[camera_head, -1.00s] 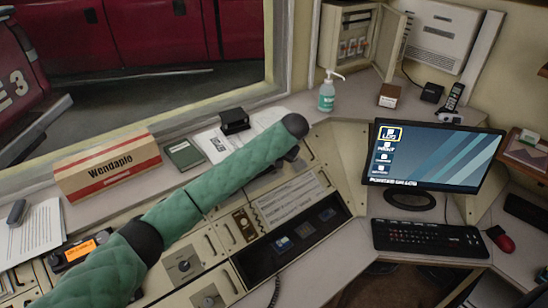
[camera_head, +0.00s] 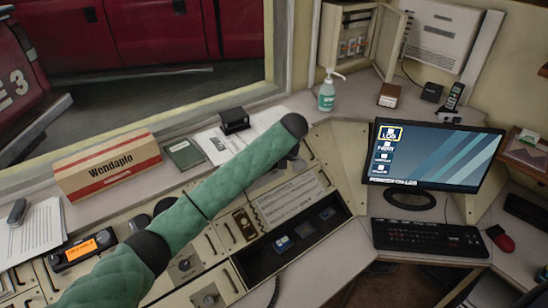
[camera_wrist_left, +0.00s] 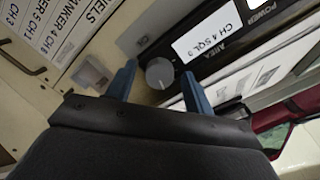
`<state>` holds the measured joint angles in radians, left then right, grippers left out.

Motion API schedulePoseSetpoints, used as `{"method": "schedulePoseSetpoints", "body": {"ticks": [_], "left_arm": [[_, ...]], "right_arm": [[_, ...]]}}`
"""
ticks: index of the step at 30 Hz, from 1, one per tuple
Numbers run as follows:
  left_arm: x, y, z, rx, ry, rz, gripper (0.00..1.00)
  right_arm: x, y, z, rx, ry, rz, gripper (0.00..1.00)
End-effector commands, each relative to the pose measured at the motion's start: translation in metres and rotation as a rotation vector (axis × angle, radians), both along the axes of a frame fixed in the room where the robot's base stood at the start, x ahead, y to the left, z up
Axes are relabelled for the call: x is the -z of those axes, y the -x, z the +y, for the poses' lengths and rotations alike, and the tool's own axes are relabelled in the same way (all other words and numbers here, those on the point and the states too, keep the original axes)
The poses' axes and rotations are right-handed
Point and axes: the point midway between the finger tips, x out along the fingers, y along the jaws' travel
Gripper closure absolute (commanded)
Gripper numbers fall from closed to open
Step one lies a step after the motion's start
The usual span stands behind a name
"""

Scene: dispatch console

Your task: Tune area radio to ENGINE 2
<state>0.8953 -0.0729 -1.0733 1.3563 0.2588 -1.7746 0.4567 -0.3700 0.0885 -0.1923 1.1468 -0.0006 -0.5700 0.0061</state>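The area radio (camera_wrist_left: 222,50) shows in the left wrist view as a black panel marked AREA and POWER, with a white display (camera_wrist_left: 207,36) reading CH 4 SQL 3. A round grey knob (camera_wrist_left: 160,73) sits on it. My left gripper (camera_wrist_left: 159,69) is open, with one blue finger on each side of the knob and a visible gap on both sides. In the head view, my green-sleeved left arm reaches across the console and its gripper is hidden behind the arm's end. I cannot make out the area radio there. My right gripper is not in view.
A printed channel card (camera_wrist_left: 55,30) lies beside the radio. An orange-lit radio (camera_head: 84,248) is at the left of the console. A Wendaplo box (camera_head: 108,166), a sanitizer bottle (camera_head: 327,94), a monitor (camera_head: 432,158) and a keyboard (camera_head: 428,238) stand around.

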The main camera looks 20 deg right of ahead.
Motion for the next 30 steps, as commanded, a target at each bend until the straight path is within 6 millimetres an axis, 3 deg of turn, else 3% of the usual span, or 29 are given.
{"method": "schedulePoseSetpoints", "body": {"ticks": [13, 16, 30], "left_arm": [[-0.007, 0.005, -0.002, 0.002, 0.001, 0.000, 0.46], [-0.017, 0.010, -0.004, 0.002, 0.001, 0.000, 0.46], [-0.065, 0.033, -0.013, 0.001, 0.000, 0.001, 0.46]], "right_arm": [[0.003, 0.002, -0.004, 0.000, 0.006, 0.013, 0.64], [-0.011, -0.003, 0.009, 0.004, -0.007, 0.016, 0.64], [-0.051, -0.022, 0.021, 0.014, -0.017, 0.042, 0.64]]}}
